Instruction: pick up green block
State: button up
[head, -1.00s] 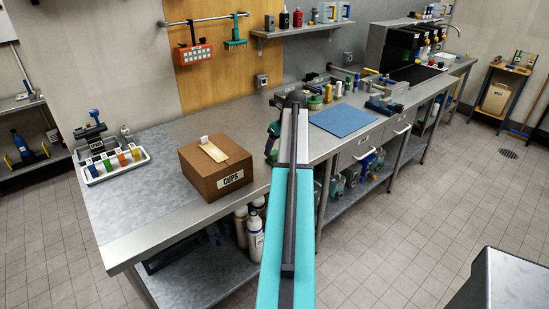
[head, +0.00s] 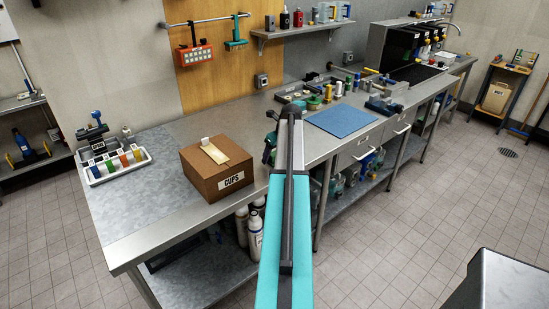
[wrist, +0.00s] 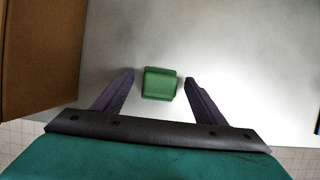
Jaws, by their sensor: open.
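The green block (wrist: 160,83) sits on the bare grey counter in the wrist view, between the two finger tips and apart from both. My gripper (wrist: 160,80) is open around it, with a visible gap on each side and the block a little closer to the right finger. In the head view, my gripper end shows only in part beside my arm, right of the CUPS box, and I cannot make out the green block there.
The brown CUPS box (head: 215,175) stands close on the left and also fills the left edge of the wrist view (wrist: 38,55). A white tray (head: 118,168) with coloured pieces is farther left. A blue mat (head: 341,121) lies to the right. The counter's front edge is near.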

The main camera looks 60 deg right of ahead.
jog(key=shift+f, duration=0.1)
dwell(0.5)
jog(key=c, duration=1.1)
jog(key=shift+c, duration=0.2)
jog(key=shift+w+r, duration=0.1)
jog(key=shift+r, duration=0.1)
jog(key=shift+r+b, duration=0.65)
jog(key=shift+r, duration=0.2)
jog(key=shift+s+d+r+b, duration=0.15)
jog(key=shift+s+r+b, duration=0.3)
jog(key=shift+s+r, duration=0.15)
jog(key=s+d+r+b, duration=0.1)
jog(key=s+b, duration=0.1)
jog(key=s, duration=0.5)
jog(key=s+d+b, duration=0.1)
jog(key=s+d, duration=0.1)
jog(key=s, duration=0.5)
jog(key=shift+s+r+b, duration=0.3)
jog(key=shift+r+b, duration=0.05)
